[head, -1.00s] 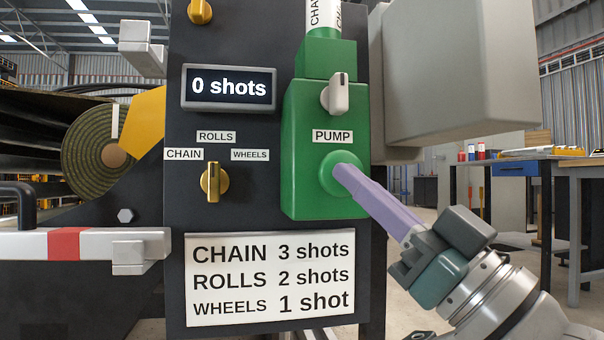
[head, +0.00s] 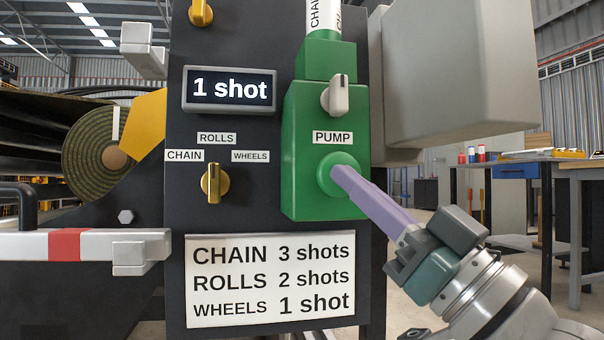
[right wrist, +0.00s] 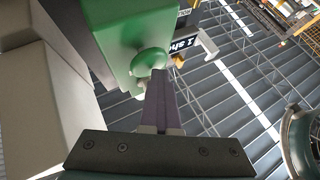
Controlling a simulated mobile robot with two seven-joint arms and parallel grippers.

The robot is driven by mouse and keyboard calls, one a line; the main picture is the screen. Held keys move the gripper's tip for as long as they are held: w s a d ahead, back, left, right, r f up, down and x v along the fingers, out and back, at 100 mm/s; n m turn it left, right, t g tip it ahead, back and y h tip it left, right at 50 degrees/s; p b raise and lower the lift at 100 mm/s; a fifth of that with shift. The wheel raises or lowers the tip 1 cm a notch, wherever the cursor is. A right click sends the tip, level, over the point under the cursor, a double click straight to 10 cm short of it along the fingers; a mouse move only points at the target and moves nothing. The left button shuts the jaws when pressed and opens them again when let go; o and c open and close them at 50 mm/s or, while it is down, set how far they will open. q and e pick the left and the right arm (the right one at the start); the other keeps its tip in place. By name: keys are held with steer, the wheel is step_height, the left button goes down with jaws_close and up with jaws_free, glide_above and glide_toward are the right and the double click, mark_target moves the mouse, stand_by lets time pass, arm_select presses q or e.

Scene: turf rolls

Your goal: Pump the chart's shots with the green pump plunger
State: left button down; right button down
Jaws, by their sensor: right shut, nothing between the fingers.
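The green pump plunger (head: 341,184) is a round knob on the front of the green pump box (head: 301,145), under the PUMP label. My right gripper (head: 336,172) has its purple fingers shut and empty, with the tips at the plunger's face. The plunger also shows in the right wrist view (right wrist: 150,57), just beyond the fingertips (right wrist: 158,76). The display (head: 229,89) reads "1 shot". The chart (head: 270,281) lists CHAIN 3 shots, ROLLS 2 shots, WHEELS 1 shot. The brass selector (head: 214,184) stands upright under the ROLLS label. My left gripper is not in view.
A white lever (head: 339,94) sits on the pump box above the PUMP label. A large grey box (head: 455,70) juts out at the upper right, above my right arm. A turf roll (head: 88,153) and a red-and-white bar (head: 70,244) are at the left.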

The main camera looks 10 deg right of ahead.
steer(key=s+p, duration=0.2)
steer(key=s, duration=0.1)
stand_by(0.4)
steer(key=shift+s+r+p, duration=0.1)
steer(key=shift+p, duration=0.2)
steer(key=s+p, duration=0.2)
steer(key=s, duration=0.3)
steer(key=shift+d+p, duration=0.15)
steer(key=shift+p, duration=0.25)
